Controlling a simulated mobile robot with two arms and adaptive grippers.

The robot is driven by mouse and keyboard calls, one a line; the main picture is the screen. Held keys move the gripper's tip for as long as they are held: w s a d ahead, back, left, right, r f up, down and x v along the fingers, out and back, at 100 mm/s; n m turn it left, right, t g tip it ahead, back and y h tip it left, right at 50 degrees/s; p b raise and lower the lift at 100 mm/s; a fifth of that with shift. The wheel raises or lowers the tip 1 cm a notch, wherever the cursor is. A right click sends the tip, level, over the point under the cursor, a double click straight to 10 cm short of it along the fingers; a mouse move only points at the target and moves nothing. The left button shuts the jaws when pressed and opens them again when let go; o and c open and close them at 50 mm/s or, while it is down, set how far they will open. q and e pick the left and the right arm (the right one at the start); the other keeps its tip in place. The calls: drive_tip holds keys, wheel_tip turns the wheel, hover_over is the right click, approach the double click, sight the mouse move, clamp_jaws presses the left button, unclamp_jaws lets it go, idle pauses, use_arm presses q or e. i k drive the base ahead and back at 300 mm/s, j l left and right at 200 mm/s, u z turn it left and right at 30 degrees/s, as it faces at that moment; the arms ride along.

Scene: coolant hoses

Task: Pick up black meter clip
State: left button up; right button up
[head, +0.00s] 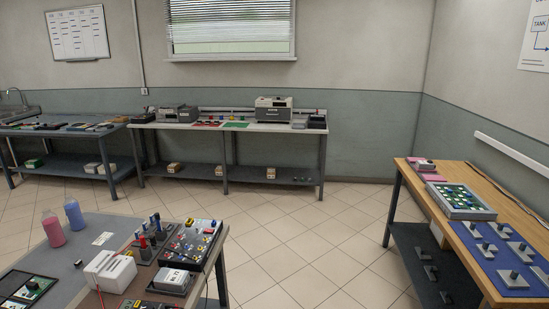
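I cannot make out a black meter clip for certain in the head view. The nearest table (95,238), at the lower left, carries a white box-shaped unit (110,270) with a thin red lead at its front. A small grey-and-white device (172,282) sits on a dark base to its right. Behind them are a dark stand (143,250) with blue and red upright parts and a black panel (190,243) with several small coloured parts. Any clip among these is too small to tell. Neither of my grippers is in view.
A pink bottle (53,228), a blue bottle (74,214) and a black tray (25,288) share the near table. A wooden-topped bench (450,227) stands at the right with a blue mat (490,262). Benches line the back wall. The tiled floor (290,245) between is clear.

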sight(152, 238)
drive_tip(key=i+u, duration=0.45)
drive_tip(key=i+l+u, duration=0.3)
drive_tip(key=u, duration=0.2)
drive_tip(key=i+l+u, duration=0.45)
